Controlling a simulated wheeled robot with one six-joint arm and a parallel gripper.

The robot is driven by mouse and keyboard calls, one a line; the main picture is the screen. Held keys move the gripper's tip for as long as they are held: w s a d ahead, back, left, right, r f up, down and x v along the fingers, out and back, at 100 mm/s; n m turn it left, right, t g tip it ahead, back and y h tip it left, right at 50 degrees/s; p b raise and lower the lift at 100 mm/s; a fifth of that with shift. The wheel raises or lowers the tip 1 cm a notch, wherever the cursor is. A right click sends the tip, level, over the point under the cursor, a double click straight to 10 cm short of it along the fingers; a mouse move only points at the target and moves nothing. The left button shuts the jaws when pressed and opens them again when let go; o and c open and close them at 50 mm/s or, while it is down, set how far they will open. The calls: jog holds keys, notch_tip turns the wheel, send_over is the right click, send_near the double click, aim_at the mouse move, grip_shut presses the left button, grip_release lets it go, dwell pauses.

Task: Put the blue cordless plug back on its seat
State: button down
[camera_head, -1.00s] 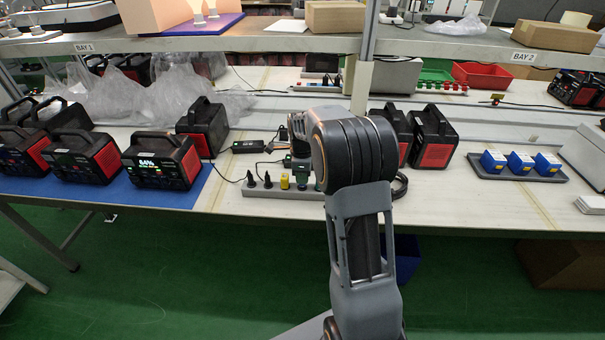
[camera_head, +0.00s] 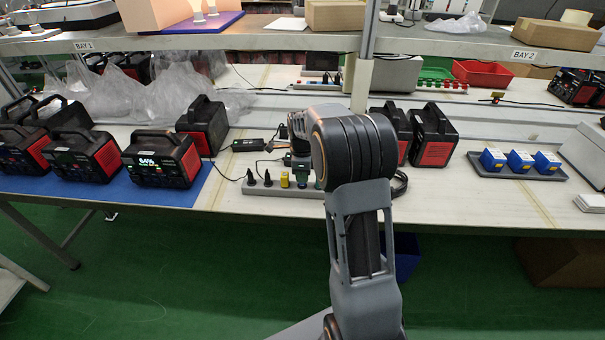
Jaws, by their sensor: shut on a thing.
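The seat strip (camera_head: 262,189) is a long pale bar near the front edge of the bench. Two black plugs, a yellow plug (camera_head: 285,181) and a green-blue piece stand along it. My gripper (camera_head: 301,173) points down over the strip, just right of the yellow plug. It is shut on a small plug, dark blue-green at this size (camera_head: 302,182), at or just above the strip. My arm hides the right end of the strip, and the contact between plug and seat is too small to tell.
A black adapter (camera_head: 248,145) with cables lies behind the strip. Black-and-red power stations stand left, some on a blue mat (camera_head: 203,184), and right (camera_head: 433,134). A grey tray (camera_head: 518,172) holds blue boxes. The shelf above (camera_head: 250,42) limits height.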

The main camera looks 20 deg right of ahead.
jog(key=shift+f, duration=0.15)
jog(key=c, duration=1)
grip_release()
jog(key=shift+c, duration=0.2)
notch_tip(320, 180, up, 14)
jog(key=p, duration=0.2)
jog(key=s+a+r+n+t+p, duration=0.1)
jog(key=s+a+n, duration=0.4)
jog(key=s+n, duration=0.6)
jog(key=s+a+r+n+t+p, duration=0.2)
jog(key=s+a+n+p, duration=0.4)
jog(key=s+n, duration=0.5)
jog(key=shift+r+n+t, duration=0.3)
jog(key=shift+r+n, duration=0.15)
jog(key=shift+n, duration=0.55)
